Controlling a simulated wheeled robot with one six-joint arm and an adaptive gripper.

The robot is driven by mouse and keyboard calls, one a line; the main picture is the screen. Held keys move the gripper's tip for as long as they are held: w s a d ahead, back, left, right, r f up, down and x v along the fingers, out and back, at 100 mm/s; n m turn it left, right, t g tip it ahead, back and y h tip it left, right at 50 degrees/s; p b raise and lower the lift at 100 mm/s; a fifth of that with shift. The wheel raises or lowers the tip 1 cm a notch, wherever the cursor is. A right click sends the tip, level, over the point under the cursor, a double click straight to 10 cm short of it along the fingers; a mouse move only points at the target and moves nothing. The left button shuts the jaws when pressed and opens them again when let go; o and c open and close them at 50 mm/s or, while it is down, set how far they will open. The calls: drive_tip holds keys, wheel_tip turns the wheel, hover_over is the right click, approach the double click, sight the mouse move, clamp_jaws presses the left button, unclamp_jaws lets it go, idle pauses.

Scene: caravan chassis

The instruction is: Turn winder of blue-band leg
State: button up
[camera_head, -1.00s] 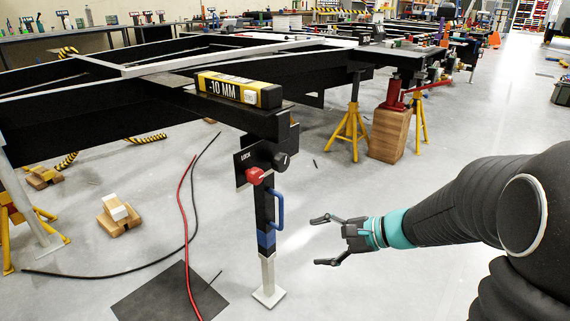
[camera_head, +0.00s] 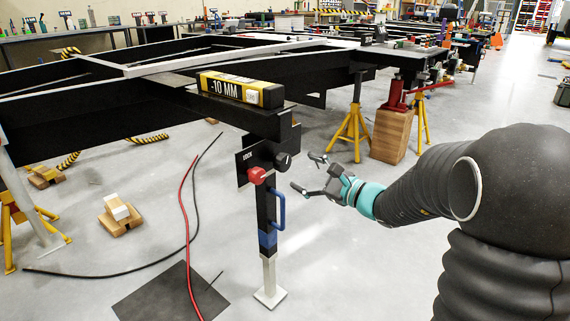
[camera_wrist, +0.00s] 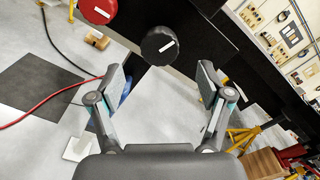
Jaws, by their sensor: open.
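The blue-band leg (camera_head: 267,215) stands upright under the chassis corner, with a blue band (camera_head: 267,240) low on its black tube, a blue handle on its right side and a pale foot on the floor. A red knob (camera_head: 257,175) and a black winder knob (camera_head: 283,161) with a white mark sit at its top, beside a black plate marked LOCK. My gripper (camera_head: 305,174) is open and empty, just right of the black knob and apart from it. In the wrist view the black knob (camera_wrist: 159,46) lies ahead between the open fingers, and the red knob (camera_wrist: 98,10) is at upper left.
A box marked -10 MM (camera_head: 240,89) rests on the black chassis beam (camera_head: 90,115) above the leg. Yellow stands (camera_head: 350,125) and a wooden block (camera_head: 391,136) stand behind. Red and black cables (camera_head: 186,220) and a dark mat lie on the floor at left.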

sight(286, 163)
drive_tip(key=x, duration=0.7)
drive_tip(key=c, duration=1.2)
